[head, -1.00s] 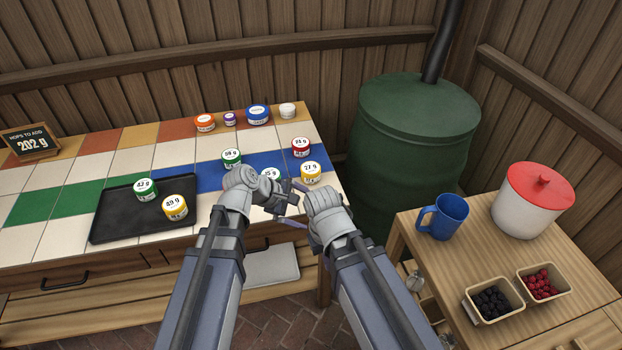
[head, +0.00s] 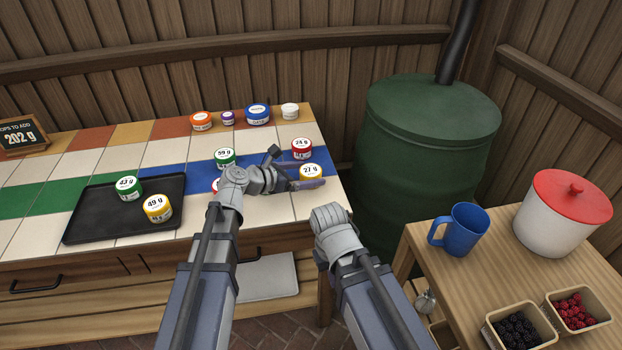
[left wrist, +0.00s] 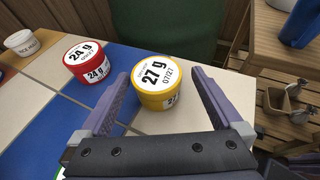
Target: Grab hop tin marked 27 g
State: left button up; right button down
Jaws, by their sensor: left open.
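The yellow hop tin marked 27 g (head: 311,172) stands upright on the tiled counter's right part. My left gripper (head: 298,168) is open around it. In the left wrist view the same tin (left wrist: 160,88) sits between the two spread purple fingers, with a gap on the left and right. The red tin marked 24 g (head: 302,149) stands just behind it, outside the left finger in the wrist view (left wrist: 90,62). My right arm ends in front of the counter's right edge, and its jaws do not show.
The green tin marked 59 g (head: 224,157) stands left of my left gripper; a partly hidden tin (head: 216,187) is beside my wrist. A black tray (head: 95,210) holds tins marked 43 g and 49 g. A green barrel (head: 425,150) stands right of the counter.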

aim_at(318, 171)
pick_arm(q)
jog(key=shift+b+x, duration=1.05)
jog(key=shift+x, duration=1.65)
jog(key=shift+w+a, duration=0.1)
jog(key=shift+a, duration=0.1)
jog(key=shift+c, duration=0.5)
jog(key=c, duration=1.1)
jog(key=shift+c, duration=0.2)
notch_tip(318, 171, up, 10)
jog(key=p, duration=1)
jog(key=shift+r, duration=0.1)
